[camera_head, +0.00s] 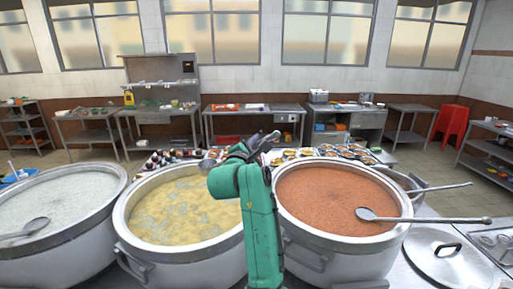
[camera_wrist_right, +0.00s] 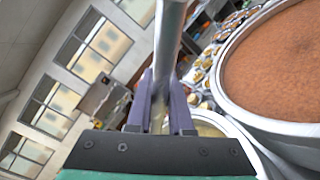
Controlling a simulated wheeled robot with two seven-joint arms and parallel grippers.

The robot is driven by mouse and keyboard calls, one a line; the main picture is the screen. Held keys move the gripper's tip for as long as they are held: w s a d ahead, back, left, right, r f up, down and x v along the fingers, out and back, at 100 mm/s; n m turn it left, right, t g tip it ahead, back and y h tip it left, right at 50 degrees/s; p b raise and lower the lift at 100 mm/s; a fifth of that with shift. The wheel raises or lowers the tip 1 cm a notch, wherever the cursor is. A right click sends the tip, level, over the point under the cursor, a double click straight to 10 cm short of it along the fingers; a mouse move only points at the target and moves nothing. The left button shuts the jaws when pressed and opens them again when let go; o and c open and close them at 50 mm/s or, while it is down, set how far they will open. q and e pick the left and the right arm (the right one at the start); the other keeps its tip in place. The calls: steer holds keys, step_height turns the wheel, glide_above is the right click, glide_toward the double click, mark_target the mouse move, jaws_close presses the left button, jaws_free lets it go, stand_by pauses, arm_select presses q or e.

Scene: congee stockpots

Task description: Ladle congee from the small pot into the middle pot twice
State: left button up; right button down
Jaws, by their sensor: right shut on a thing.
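Three big metal pots stand in a row in the head view. The left pot (camera_head: 75,252) holds whitish congee, the middle pot (camera_head: 185,268) yellowish congee, and the right pot (camera_head: 345,262) reddish-brown congee. The right pot looks a little smaller across. My right gripper (camera_head: 242,154) is above the far side of the gap between the middle and right pots. It is shut on a ladle handle (camera_wrist_right: 168,45), seen between its fingers (camera_wrist_right: 160,100) in the wrist view. The ladle bowl (camera_head: 207,164) appears over the far right rim of the middle pot; its contents are unclear. My left gripper is out of view.
Another ladle (camera_head: 425,218) rests across the right pot, and one (camera_head: 25,230) lies in the left pot. A lid (camera_head: 435,262) lies at the right front. Several small dishes (camera_head: 340,149) stand behind the pots. Worktables (camera_head: 255,110) line the back wall.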

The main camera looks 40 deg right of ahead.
step_height(320, 180, up, 5)
steer(key=shift+r, duration=0.1)
stand_by(0.5)
